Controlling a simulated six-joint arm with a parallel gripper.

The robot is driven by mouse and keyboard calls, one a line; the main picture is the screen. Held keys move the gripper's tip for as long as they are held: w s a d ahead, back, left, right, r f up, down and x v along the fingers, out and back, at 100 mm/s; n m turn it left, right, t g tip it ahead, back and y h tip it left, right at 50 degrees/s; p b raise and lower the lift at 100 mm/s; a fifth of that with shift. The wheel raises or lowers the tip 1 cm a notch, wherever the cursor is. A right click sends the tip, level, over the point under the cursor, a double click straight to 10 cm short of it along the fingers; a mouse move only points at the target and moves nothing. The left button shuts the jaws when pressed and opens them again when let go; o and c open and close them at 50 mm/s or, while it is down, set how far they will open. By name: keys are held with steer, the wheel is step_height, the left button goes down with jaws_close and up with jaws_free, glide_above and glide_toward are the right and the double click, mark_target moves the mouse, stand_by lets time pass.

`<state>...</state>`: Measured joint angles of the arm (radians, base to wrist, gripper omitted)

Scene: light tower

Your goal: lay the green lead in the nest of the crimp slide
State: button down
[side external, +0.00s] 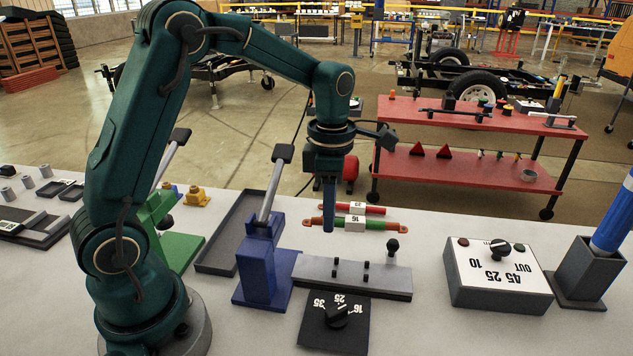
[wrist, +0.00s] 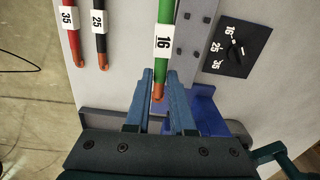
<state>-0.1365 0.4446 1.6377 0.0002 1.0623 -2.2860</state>
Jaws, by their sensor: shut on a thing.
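The green lead (side external: 378,225), with a white label reading 16 and copper-coloured ends, lies across the picture behind the grey crimp slide (side external: 375,284). It also shows in the wrist view (wrist: 165,15). My gripper (side external: 328,226) points down and is shut on the green lead near one end; in the wrist view its blue fingers (wrist: 160,80) stand either side of that copper end. I cannot tell whether the lead is clear of the bench. The slide has several small dark pegs and a black knob (side external: 392,245); no lead lies among its pegs.
A blue lever press (side external: 258,265) stands at the slide's left, and a black selector dial (side external: 335,322) lies in front. A red lead (wrist: 68,30) and a black lead (wrist: 99,30) lie beside the green one. A white control box (side external: 497,278) stands at the right.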

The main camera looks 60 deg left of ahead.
mark_target(325, 269)
steer(key=shift+m, duration=0.3)
steer(key=s+d, duration=0.3)
steer(key=shift+d+r, duration=0.1)
steer(key=shift+r, duration=0.05)
steer(key=shift+f, duration=2.8)
steer(key=shift+f, duration=0.1)
steer(key=c, duration=0.7)
jaws_free()
